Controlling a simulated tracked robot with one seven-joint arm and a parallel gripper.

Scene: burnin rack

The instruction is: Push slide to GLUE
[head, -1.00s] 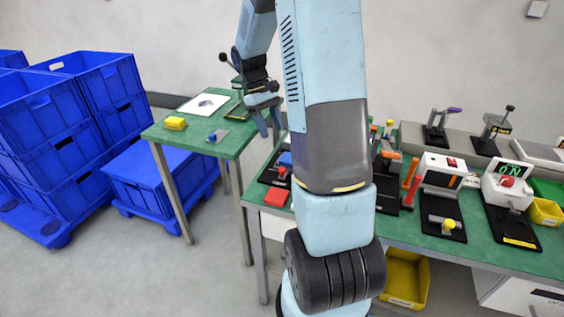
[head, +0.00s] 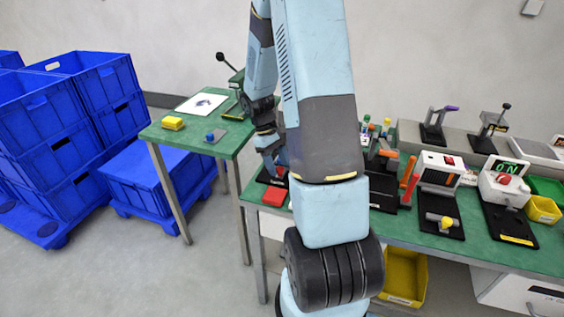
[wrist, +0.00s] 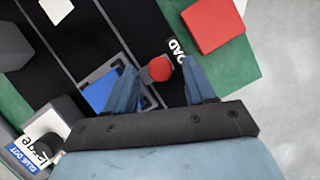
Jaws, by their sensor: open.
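The slide fixture has a black base (wrist: 110,35) with pale rails, seen in the wrist view. A round red knob (wrist: 160,69) stands on it, beside a blue block (wrist: 102,92) in a grey holder. A white label (wrist: 176,50) reading "OAD", its first part hidden, lies close to the knob. My gripper (wrist: 162,88) is open, with one blue finger on each side of the red knob; I cannot tell whether they touch it. In the head view my gripper (head: 269,158) is low over the left end of the bench, and my arm hides much of the fixture.
A red block (wrist: 213,22) sits beside the fixture near the bench edge. A box labelled "GLUE DOT" (wrist: 28,155) is at the lower left. The left table (head: 228,145) holds a yellow block (head: 173,123). Other fixtures stand right along the green bench (head: 395,232).

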